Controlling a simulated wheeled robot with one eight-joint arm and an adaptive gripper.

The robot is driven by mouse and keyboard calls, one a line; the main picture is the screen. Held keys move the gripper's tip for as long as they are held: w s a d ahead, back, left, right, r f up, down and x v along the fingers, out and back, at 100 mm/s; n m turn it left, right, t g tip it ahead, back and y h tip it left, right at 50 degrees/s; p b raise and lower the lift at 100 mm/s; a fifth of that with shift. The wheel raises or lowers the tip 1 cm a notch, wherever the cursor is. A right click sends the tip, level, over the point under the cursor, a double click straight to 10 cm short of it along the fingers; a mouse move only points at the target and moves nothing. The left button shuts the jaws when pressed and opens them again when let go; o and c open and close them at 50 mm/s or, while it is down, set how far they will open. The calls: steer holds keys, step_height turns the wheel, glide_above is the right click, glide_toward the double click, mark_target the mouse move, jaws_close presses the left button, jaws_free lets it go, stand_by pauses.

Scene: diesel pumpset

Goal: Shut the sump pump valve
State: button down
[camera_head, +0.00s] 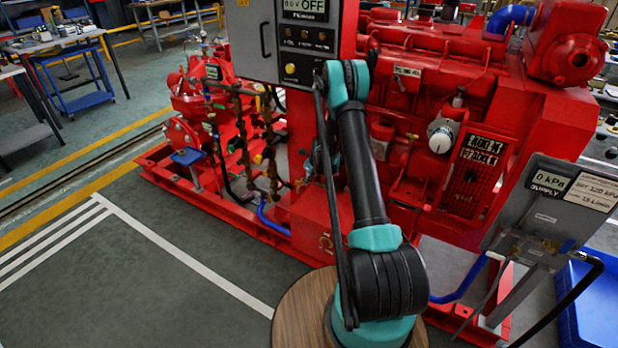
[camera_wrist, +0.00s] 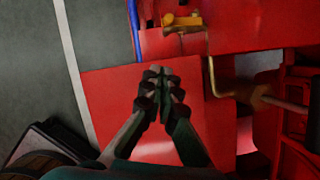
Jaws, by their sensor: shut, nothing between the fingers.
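In the wrist view my gripper (camera_wrist: 162,78) is shut and empty, over a flat red surface (camera_wrist: 110,105) of the pumpset. A small yellow handle (camera_wrist: 182,20) on a metal fitting shows beyond the fingertips, near the top edge, apart from them. It looks like a valve handle, but I cannot tell whether it is the sump pump valve or how it is set. A brass-coloured pipe (camera_wrist: 240,92) lies to the right of the fingers. In the head view my arm rises in front of the pumpset (camera_head: 440,85), and my gripper cannot be made out.
A grey control panel (camera_head: 262,42) reading OFF stands behind my arm. A blue hose (camera_head: 268,218) runs low at the pumpset's left part. A supply box (camera_head: 545,205) reading 0 kPa stands at right, near a blue bin (camera_head: 590,300).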

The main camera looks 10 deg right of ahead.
mark_target(300, 181)
steer(key=x, duration=0.4)
steer(key=shift+w+f, duration=0.1)
steer(key=shift+f, duration=0.25)
steer(key=w+a, duration=0.2)
steer(key=w, duration=0.1)
steer(key=shift+w, duration=0.25)
